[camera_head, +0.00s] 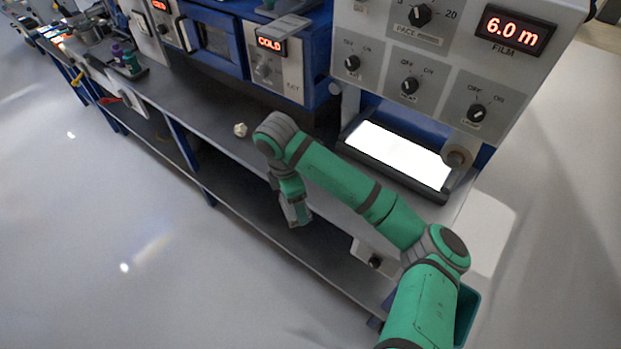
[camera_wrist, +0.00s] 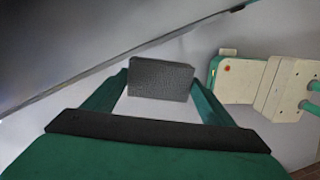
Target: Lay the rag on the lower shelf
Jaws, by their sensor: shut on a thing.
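My gripper (camera_head: 297,212) hangs low at the front edge of the bench, fingers pointing down. In the wrist view its two green fingers (camera_wrist: 160,85) are closed on a dark grey, block-like piece, which I take as the folded rag (camera_wrist: 160,80). In the head view the rag is too small to tell apart from the fingertips. The lower shelf (camera_head: 243,196) is the dark board under the bench top; the gripper shows in front of its opening, and I cannot tell whether it touches it. The shelf's deeper part is hidden in shadow and behind my arm.
The bench top (camera_head: 195,103) runs above the shelf. A lit white panel (camera_head: 398,152) sits at the right, with a control cabinet (camera_head: 440,55) over it. A small cream lump (camera_head: 240,130) lies on the bench. The floor (camera_head: 110,240) in front is clear.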

